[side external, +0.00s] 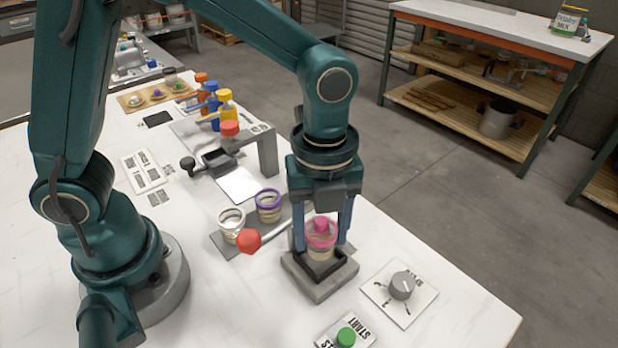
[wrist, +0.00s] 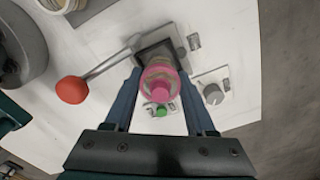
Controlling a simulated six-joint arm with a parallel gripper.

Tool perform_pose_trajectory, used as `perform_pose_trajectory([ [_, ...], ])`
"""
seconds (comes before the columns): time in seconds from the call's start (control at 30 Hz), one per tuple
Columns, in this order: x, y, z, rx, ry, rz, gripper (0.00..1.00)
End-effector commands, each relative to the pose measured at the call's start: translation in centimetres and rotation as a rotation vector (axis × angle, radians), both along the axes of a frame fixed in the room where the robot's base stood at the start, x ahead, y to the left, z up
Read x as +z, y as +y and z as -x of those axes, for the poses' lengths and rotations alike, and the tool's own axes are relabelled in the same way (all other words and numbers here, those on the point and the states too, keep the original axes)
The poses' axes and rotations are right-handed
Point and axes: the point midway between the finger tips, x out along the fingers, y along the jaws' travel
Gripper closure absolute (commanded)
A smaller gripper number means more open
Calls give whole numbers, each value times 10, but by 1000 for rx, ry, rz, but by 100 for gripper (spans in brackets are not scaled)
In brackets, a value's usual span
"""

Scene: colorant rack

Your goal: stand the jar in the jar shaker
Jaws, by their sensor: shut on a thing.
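The jar (side external: 321,238) is clear with pale contents and a pink lid. My gripper (side external: 322,245) points down and is shut on the jar, with one blue finger on either side of it. The jar shaker (side external: 320,286) is a grey block with a dark square opening. The jar is upright over this opening, its lower part at or just inside the rim; I cannot tell whether it touches the bottom. In the wrist view the jar (wrist: 160,80) sits between the fingertips (wrist: 160,90), and the shaker's dark opening (wrist: 152,50) shows behind it.
A dial plate (side external: 400,290) and a green START button (side external: 346,337) are close to the shaker. A red ball-ended lever (side external: 248,241) stands to its left.

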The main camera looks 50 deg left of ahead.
Motion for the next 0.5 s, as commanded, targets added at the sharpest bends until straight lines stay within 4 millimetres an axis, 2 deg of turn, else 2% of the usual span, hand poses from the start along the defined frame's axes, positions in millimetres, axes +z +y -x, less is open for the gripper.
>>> perform_pose_trajectory([
  [0.03, -9, 0, 1, 0, 6, -2, 100],
  [0.17, -20, 0, 0, 0, 3, -2, 100],
  [0.5, -22, 0, 0, 0, 1, -1, 100],
])
